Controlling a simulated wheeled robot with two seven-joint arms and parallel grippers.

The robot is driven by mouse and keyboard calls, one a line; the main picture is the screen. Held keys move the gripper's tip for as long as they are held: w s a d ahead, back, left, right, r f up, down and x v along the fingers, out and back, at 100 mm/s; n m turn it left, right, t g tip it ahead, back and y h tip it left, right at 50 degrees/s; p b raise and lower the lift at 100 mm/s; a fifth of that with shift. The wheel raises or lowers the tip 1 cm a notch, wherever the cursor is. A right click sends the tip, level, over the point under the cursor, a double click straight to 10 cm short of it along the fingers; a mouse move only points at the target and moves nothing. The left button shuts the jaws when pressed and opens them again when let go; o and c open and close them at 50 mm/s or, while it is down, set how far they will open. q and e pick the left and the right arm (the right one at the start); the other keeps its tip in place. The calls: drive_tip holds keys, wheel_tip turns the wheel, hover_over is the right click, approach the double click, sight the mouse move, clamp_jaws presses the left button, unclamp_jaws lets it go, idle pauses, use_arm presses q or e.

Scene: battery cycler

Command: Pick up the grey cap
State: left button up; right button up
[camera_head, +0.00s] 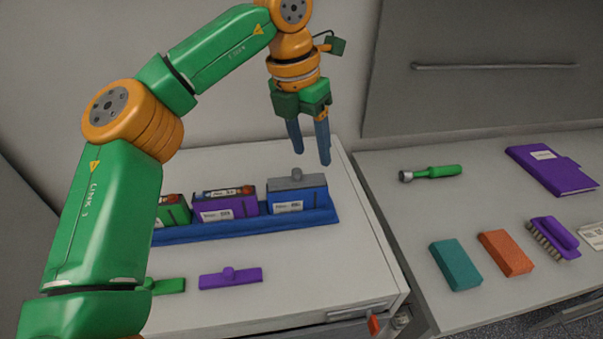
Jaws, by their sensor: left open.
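The grey cap (291,183) lies on top of the blue battery box (298,200), with a small round knob sticking up from it. The blue box stands at the right end of a blue tray (240,229). My left gripper (308,154) is open, its two blue fingers pointing down. In the picture its fingertips are just above and to the right of the cap's knob, apart from it and holding nothing. The right gripper is not in view.
A purple box (225,208) and a partly hidden green box (174,211) share the tray. A purple cap (230,278) and a green cap (166,286) lie in front. On the right table are a green-handled tool (431,173), blocks (456,264), a brush (555,238) and a purple folder (551,170).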

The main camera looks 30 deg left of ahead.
sight(296, 171)
use_arm(q)
drive_tip(key=a, duration=0.1)
drive_tip(key=a+r, duration=0.1)
drive_tip(key=s+a, duration=0.1)
drive_tip(key=shift+r+n+y, duration=0.15)
drive_tip(key=shift+n+y, duration=0.25)
drive_tip(key=shift+s+a, duration=0.1)
drive_tip(key=shift+s, duration=0.15)
drive_tip(key=f, duration=0.2)
drive_tip(key=f+p, duration=0.1)
drive_tip(key=f, duration=0.1)
drive_tip(key=w+f, duration=0.1)
drive_tip(key=f, duration=0.1)
drive_tip(key=shift+d+p, duration=0.3)
drive_tip(key=shift+d, duration=0.05)
drive_tip(key=shift+a+f, duration=0.15)
drive_tip(key=shift+f, duration=0.1)
clamp_jaws()
